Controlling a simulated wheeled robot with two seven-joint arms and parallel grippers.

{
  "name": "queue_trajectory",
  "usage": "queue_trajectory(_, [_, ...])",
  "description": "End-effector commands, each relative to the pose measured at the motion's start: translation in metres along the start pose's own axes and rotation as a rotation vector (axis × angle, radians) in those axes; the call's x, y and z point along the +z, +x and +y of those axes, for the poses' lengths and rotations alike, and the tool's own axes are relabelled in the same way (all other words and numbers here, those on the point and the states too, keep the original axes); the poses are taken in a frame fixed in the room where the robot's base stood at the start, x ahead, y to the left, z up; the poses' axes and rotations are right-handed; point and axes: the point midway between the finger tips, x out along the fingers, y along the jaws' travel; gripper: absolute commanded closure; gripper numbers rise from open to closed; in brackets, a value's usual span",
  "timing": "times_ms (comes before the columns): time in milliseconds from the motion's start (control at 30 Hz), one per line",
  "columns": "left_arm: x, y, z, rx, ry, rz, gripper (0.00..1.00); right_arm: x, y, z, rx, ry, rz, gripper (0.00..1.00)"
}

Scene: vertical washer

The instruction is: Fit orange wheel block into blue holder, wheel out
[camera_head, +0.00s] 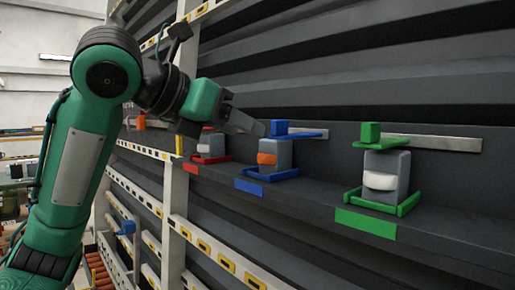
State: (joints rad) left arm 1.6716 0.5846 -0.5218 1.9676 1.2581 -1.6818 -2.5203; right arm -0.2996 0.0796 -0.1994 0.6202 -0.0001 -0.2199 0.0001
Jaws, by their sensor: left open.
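The orange wheel block (284,152), a grey block with an orange wheel (266,159), stands upright in the blue holder (262,188) on the shelf. Its wheel faces out, toward the shelf's front. A blue flat piece with a small blue cube (280,127) is above the block. I cannot tell whether the block is fully seated. My left gripper (256,128) is open, just left of the blue cube and above the block, pointing right. The gap between its fingers is hard to see. My right gripper is not in view.
A red holder (196,168) with a white-wheeled block stands to the left, below my left gripper. A green holder (366,223) with another white-wheeled block stands to the right. A dark ribbed wall rises behind. The shelf between the blue and green holders is clear.

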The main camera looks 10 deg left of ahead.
Motion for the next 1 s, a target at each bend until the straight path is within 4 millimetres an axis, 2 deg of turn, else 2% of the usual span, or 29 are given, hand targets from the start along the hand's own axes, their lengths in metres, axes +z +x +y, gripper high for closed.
queue_trajectory(33, [-0.003,-0.010,0.000,0.002,0.000,-0.003,0.49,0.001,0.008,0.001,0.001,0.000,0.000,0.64])
queue_trajectory(100, [-0.003,-0.022,0.000,0.002,-0.001,-0.004,0.49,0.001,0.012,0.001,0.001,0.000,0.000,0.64])
queue_trajectory(233, [-0.001,-0.038,0.000,0.001,-0.001,0.000,0.49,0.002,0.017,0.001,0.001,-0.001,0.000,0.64])
queue_trajectory(400, [0.000,-0.048,0.000,0.000,-0.001,0.000,0.49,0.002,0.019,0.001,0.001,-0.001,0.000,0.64])
queue_trajectory(767, [0.000,-0.052,0.000,0.000,-0.001,0.000,0.49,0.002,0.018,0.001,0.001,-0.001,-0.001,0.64])
queue_trajectory(1000, [-0.008,-0.085,0.001,0.002,-0.001,-0.002,0.49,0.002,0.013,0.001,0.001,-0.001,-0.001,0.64])
